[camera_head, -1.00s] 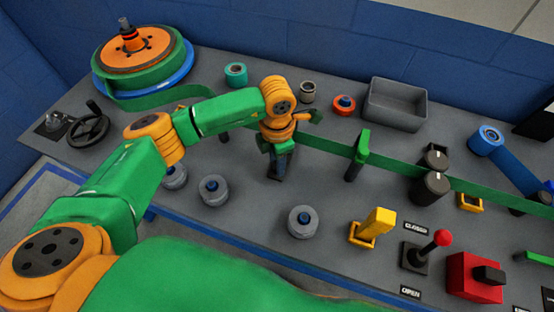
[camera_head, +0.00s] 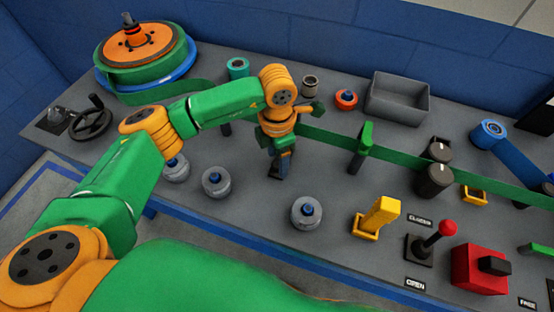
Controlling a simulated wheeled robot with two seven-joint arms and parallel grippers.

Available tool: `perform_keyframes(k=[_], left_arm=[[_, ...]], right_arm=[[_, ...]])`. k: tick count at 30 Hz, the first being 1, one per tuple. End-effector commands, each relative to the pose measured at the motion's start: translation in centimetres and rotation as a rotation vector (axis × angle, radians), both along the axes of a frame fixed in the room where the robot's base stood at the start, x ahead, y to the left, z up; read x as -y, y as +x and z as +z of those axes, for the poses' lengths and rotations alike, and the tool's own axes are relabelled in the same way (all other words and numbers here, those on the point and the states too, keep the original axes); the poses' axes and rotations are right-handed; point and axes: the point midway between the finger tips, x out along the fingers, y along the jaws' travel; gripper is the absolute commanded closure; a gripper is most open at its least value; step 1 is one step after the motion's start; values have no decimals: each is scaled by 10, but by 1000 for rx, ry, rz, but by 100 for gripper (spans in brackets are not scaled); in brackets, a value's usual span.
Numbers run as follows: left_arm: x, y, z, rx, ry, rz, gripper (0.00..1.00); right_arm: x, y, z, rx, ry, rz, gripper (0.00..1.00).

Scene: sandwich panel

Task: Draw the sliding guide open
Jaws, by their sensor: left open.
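My left gripper (camera_head: 283,168) is over the middle of the grey bench, pointing down, with dark fingers beside the green strip. It is open; the fingers are small and partly hidden by the wrist, so I cannot tell whether anything stands between them. The green strip (camera_head: 325,139) runs from the reel on the left, behind the gripper, to the rollers on the right. An upright green guide piece (camera_head: 364,144) on a dark post stands at the strip, right of the gripper and apart from it. I cannot tell which part is the sliding guide. My right gripper is out of view.
A reel (camera_head: 140,45) sits at back left, a handwheel (camera_head: 92,120) below it. Dark rollers (camera_head: 433,178), a yellow lever (camera_head: 380,215), a red-knobbed lever (camera_head: 446,228) and a red box (camera_head: 478,268) stand at right. A grey bin (camera_head: 398,98) is behind. Capped round pieces (camera_head: 306,212) line the front.

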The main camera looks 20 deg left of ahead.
Motion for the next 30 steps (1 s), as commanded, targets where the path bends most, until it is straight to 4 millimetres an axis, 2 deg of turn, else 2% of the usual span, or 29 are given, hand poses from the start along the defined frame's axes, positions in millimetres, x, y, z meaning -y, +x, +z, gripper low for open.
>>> perform_keyframes(k=[6,9,22,24,30], left_arm=[[1,0,43,6,0,-1,33],[0,-1,54,2,1,-1,33],[0,-1,59,1,1,-1,33],[0,-1,67,1,1,-1,33],[0,-1,117,1,1,-1,33]], right_arm=[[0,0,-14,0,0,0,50],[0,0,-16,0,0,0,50],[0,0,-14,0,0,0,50],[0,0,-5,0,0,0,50],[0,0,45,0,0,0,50]])
